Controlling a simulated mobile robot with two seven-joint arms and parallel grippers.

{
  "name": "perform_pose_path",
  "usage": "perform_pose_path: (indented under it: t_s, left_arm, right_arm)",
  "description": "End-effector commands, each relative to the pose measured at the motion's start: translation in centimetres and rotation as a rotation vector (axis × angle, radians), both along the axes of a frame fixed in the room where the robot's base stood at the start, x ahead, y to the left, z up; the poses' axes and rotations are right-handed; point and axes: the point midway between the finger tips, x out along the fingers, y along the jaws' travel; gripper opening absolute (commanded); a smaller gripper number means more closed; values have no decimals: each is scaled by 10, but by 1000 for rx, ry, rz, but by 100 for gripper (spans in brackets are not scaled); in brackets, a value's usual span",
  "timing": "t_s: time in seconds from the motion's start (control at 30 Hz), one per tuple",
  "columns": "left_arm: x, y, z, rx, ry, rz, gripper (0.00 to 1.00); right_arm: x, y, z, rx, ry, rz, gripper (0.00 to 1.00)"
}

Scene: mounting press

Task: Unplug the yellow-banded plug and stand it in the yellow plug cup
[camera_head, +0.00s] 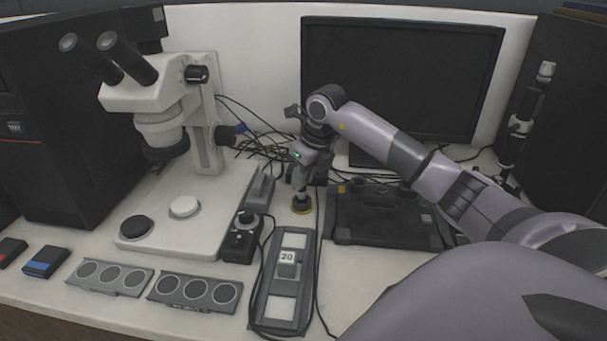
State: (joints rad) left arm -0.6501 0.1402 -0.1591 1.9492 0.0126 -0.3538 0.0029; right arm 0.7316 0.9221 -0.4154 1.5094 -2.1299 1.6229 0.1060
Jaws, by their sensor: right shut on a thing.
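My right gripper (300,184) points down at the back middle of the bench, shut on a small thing. The held thing is mostly hidden by the fingers; it appears to be the plug, but its yellow band cannot be made out. Directly below the fingertips is a small round dark cup with a yellow-brown rim (301,208), which looks like the yellow plug cup. The gripper is at or just above its mouth; I cannot tell whether they touch. My left gripper is out of view.
A microscope (150,95) stands at left, a monitor (400,75) at the back. A grey tray marked 20 (270,312) lies in front of the cup, a dark case (375,230) to its right. Black cables (262,147) tangle behind.

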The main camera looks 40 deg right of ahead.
Motion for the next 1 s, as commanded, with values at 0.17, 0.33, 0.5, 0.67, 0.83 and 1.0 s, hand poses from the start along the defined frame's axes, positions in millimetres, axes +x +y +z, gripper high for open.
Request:
perform_pose_path:
  t_s: [0.17, 0.33, 0.5, 0.67, 0.83, 1.0]
  left_arm:
    - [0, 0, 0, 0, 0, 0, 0]
    - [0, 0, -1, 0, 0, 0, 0]
    - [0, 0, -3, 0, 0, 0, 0]
    - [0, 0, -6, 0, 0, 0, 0]
    - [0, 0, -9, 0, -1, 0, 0]
    - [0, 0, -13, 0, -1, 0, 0]
  right_arm:
    - [0, 0, -1, 0, 0, -1, 0]
    - [0, 0, -1, 0, 1, 0, 0]
    - [0, 0, -4, -1, 1, 0, 0]
    - [0, 0, -10, -1, 1, 0, 0]
    - [0, 0, -15, 0, 1, 0, 0]
    - [0, -1, -20, 0, 1, 0, 0]
